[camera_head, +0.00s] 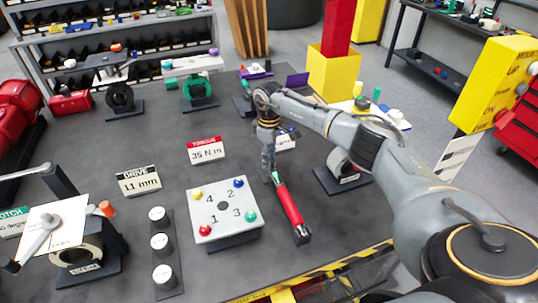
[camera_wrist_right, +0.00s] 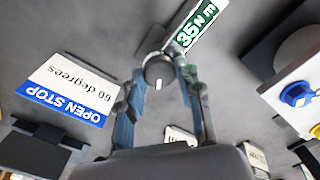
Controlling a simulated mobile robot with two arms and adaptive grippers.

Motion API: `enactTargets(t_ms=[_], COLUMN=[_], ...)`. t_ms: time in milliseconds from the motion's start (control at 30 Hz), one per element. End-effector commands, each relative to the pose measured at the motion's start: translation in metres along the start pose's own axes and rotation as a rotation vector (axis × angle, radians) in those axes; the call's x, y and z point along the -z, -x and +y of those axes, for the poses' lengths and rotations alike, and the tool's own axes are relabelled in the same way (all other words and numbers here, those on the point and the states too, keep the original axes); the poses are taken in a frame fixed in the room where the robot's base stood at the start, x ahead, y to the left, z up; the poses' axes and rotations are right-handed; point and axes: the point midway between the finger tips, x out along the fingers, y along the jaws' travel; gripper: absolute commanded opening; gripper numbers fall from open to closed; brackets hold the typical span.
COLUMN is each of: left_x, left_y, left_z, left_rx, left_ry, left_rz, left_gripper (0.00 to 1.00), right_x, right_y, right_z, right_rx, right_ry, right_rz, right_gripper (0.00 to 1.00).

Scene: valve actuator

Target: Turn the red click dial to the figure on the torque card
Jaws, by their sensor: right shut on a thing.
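The torque card (camera_head: 205,150) has a red header and reads 35 N m. A red-bodied tool (camera_head: 289,205) lies on the dark bench with its dark end nearest me. My right gripper (camera_head: 268,177) points down at the tool's far end, by a small green and white patch. In the right wrist view, my right gripper (camera_wrist_right: 160,78) is shut on a grey round dial (camera_wrist_right: 158,66) with a white mark. Beside the dial, a green readout (camera_wrist_right: 197,25) shows 35 N m. The dial looks grey, not red, there. My left gripper is not in view.
A white plate (camera_head: 213,196) with coloured, numbered studs stands left of the tool. The 11 mm drive card (camera_head: 139,181) is further left. An open stop card (camera_wrist_right: 68,88) reads 60 degrees.

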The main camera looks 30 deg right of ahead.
Motion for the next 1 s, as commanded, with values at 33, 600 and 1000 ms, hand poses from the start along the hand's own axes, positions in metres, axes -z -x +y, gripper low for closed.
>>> enactTargets(t_ms=[33,600,1000], left_x=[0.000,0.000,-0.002], left_y=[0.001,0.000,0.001], left_z=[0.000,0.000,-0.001], left_rx=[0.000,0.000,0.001], left_ry=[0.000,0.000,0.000], left_rz=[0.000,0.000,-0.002], left_gripper=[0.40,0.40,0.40], right_x=[0.000,0.000,0.000], right_y=[0.001,0.001,0.014], right_z=[0.001,0.001,0.001], right_rx=[-0.002,-0.002,-0.002], right_ry=[-0.005,-0.008,-0.008], right_rz=[0.001,0.000,0.002], right_gripper=[0.04,0.58,0.58])
